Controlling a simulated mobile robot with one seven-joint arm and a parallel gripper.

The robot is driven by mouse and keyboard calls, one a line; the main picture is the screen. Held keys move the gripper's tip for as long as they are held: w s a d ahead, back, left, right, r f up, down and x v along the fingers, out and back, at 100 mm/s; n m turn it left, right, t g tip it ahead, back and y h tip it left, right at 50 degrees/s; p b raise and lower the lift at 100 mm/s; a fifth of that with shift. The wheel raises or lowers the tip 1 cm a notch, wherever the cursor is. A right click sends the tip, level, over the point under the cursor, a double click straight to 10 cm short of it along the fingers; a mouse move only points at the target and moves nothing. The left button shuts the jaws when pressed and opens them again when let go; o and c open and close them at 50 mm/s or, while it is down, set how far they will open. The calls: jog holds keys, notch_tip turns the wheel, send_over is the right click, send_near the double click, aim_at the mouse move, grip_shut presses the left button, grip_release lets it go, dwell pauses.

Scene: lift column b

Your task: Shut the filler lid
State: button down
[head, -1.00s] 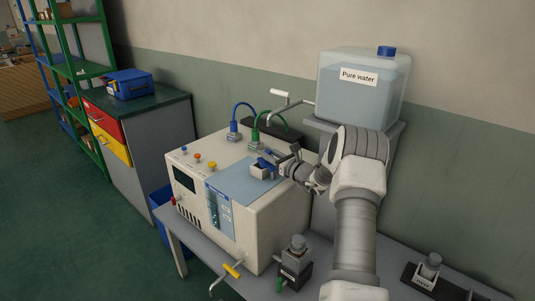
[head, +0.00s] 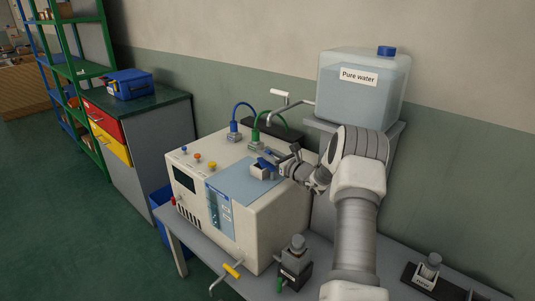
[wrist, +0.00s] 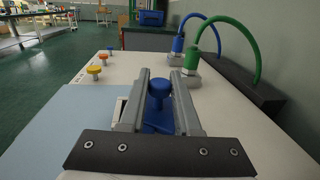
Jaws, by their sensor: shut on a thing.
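The blue filler lid (head: 266,162) is on top of the cream machine (head: 255,223), at the white filler neck (head: 260,173). In the wrist view the lid shows as a blue plate (wrist: 158,124) with a round blue knob (wrist: 159,88). My gripper (wrist: 160,79) is shut on the lid's knob, with one grey finger on each side. The fingers hide parts of the lid and the neck. I cannot tell the lid's exact angle over the neck.
Blue (head: 234,127) and green (head: 255,133) hoses rise from the machine's top behind the lid. A pure water tank (head: 362,95) stands at the back right, with a tap beside it. Coloured knobs (wrist: 96,70) sit on the machine's far side. A yellow-handled crank (head: 232,270) is in front.

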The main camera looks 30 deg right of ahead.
jog(key=shift+n+y, duration=0.3)
jog(key=shift+y, duration=0.2)
jog(key=n+g+y, duration=0.1)
jog(key=a+n+y, duration=0.1)
jog(key=y, duration=0.1)
jog(key=shift+f+g+b, duration=0.1)
jog(key=shift+g+b, duration=0.3)
jog(key=shift+s+a+n+g+y+b, duration=0.1)
jog(key=shift+a+n+g+y+b, duration=0.3)
jog(key=shift+n+g+y, duration=0.4)
jog(key=shift+s+a+n+g+y+b, duration=0.1)
jog(key=shift+a+n+g+y+b, duration=0.3)
jog(key=shift+n+y, duration=0.7)
jog(key=shift+y, duration=0.4)
jog(key=c, duration=0.6)
grip_release()
jog(key=shift+d, duration=0.1)
jog(key=p+v, duration=0.1)
jog(key=v, duration=0.6)
jog(key=shift+s+d, duration=0.15)
jog(key=shift+r, duration=0.2)
